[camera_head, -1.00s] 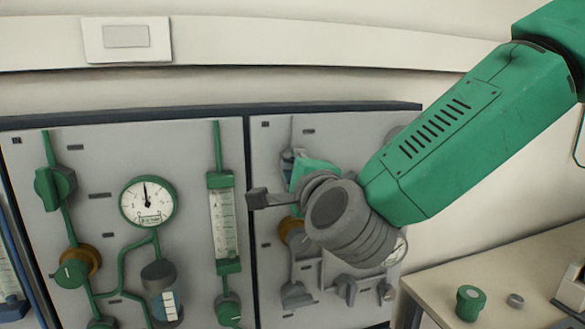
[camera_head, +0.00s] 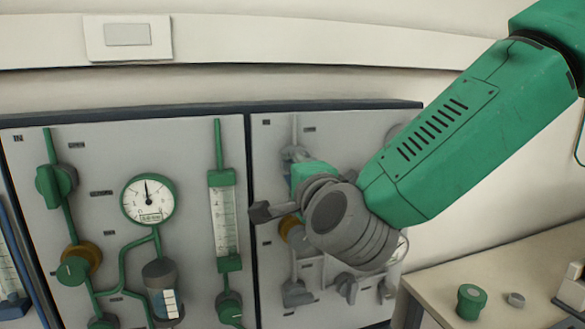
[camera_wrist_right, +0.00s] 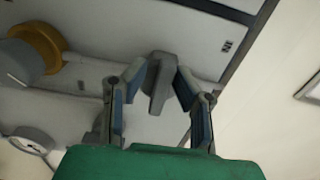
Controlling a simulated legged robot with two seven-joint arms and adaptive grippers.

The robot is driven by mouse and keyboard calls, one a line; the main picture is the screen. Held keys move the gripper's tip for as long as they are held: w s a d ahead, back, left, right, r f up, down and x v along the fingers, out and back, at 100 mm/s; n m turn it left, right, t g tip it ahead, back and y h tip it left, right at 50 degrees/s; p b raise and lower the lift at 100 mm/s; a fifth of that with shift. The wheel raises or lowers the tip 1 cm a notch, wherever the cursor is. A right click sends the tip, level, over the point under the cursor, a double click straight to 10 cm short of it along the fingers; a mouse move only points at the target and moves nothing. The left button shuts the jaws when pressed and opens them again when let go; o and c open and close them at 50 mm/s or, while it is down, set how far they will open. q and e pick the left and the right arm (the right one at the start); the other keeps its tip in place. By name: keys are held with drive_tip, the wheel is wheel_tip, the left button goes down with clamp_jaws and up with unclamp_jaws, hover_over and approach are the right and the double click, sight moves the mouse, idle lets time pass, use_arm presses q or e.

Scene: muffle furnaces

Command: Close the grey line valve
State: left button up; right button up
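The grey line valve's handle (camera_wrist_right: 160,84) shows in the right wrist view, a grey lever on the pale panel. My right gripper (camera_wrist_right: 162,68) has its two fingers apart, one on either side of this handle. Narrow gaps seem to show between fingertips and handle; I cannot tell whether either side touches. In the head view the grey line (camera_head: 295,132) runs down the right panel, and my right wrist hides most of the valve and the fingers. My left gripper is not in view.
The left panel (camera_head: 110,200) carries a green line with valves, a round gauge (camera_head: 148,199) and a flow tube (camera_head: 224,220). More grey knobs (camera_head: 346,286) sit below my right wrist. A bench (camera_head: 520,262) at right holds a green-capped part (camera_head: 471,301).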

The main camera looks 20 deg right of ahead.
drive_tip(key=shift+a, duration=0.1)
drive_tip(key=shift+r, duration=0.1)
drive_tip(key=s, duration=0.7)
drive_tip(key=shift+s, duration=0.15)
drive_tip(key=shift+d, duration=0.2)
